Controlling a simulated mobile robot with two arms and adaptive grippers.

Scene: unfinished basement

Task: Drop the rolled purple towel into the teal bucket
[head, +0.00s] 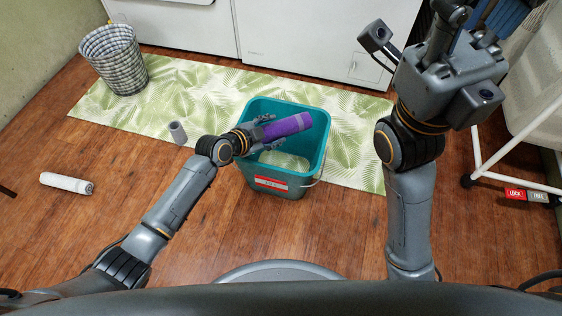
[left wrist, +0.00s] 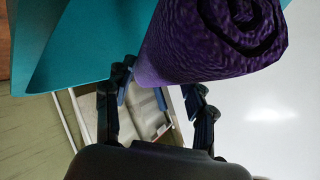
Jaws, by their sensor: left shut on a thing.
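The rolled purple towel (head: 289,125) is held over the teal bucket (head: 301,184) in the head view, lying roughly level across its opening. My left gripper (head: 266,132) is shut on the towel's left part, above the bucket's left side. In the left wrist view, the towel's spiral end (left wrist: 240,25) is close to the camera and the teal bucket wall (left wrist: 85,45) fills the upper left. The bucket stands upright with a handle and a red-and-white label; something pale shows inside. My right gripper (head: 462,22) is raised at the upper right, away from the bucket; its fingers are unclear.
A green leaf-pattern mat (head: 205,85) lies beneath the bucket. A checked basket (head: 115,60) stands at the back left. A small grey cylinder (head: 178,132) is left of the bucket, and a white roll (head: 66,183) lies on the wood floor. A wheeled white frame (head: 510,180) stands right.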

